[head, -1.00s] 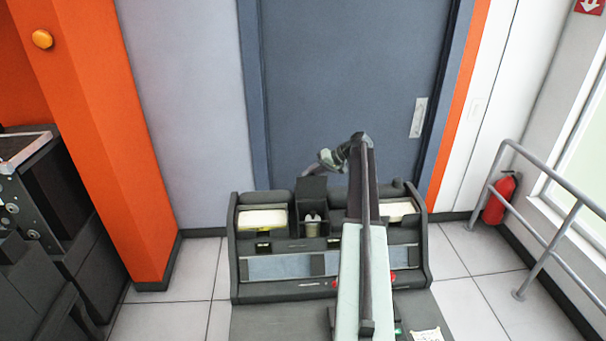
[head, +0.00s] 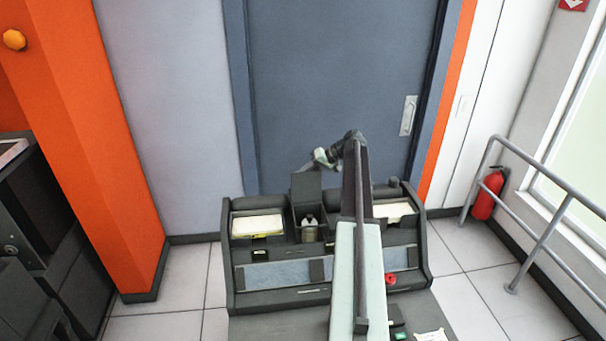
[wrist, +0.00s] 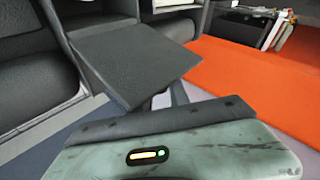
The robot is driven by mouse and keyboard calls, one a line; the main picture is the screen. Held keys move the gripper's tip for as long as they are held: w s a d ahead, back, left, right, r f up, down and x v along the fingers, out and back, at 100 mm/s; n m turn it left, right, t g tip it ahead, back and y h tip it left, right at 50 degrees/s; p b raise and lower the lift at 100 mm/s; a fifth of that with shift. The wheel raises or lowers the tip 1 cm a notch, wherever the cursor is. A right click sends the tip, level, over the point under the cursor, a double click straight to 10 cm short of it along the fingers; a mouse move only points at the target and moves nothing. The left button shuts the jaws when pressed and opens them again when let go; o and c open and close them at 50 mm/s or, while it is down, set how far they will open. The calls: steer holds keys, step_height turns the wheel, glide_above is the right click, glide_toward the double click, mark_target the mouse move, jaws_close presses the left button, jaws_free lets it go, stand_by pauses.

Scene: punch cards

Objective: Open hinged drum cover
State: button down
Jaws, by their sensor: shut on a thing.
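The hinged drum cover (head: 307,188) is a dark grey square panel, standing raised at the back of the machine's middle compartment. It also shows in the wrist view (wrist: 135,58) as a tilted dark plate just beyond my gripper's pale body. The open compartment below it holds a small pale cylindrical part (head: 309,222), likely the drum. My gripper (head: 308,168) is behind the machine at the cover's top edge, shut on the cover. The fingertips themselves are hard to make out and are hidden in the wrist view.
The dark machine (head: 280,300) has card trays on both sides and a red knob (head: 390,280) on the right. A blue-grey door (head: 300,80) stands behind. An orange pillar (head: 95,170) is at left; a railing (head: 540,235) and fire extinguisher (head: 487,194) are at right.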

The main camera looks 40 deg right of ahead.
steer(key=shift+s+d+f, duration=0.1)
steer(key=shift+s+d, duration=0.1)
steer(key=shift+d, duration=0.2)
steer(key=c, duration=1.3)
jaws_free()
steer(key=shift+f, duration=0.1)
steer(key=shift+w+a, duration=0.1)
steer(key=shift+a, duration=0.15)
steer(key=p+v, duration=0.5)
steer(key=v, duration=0.3)
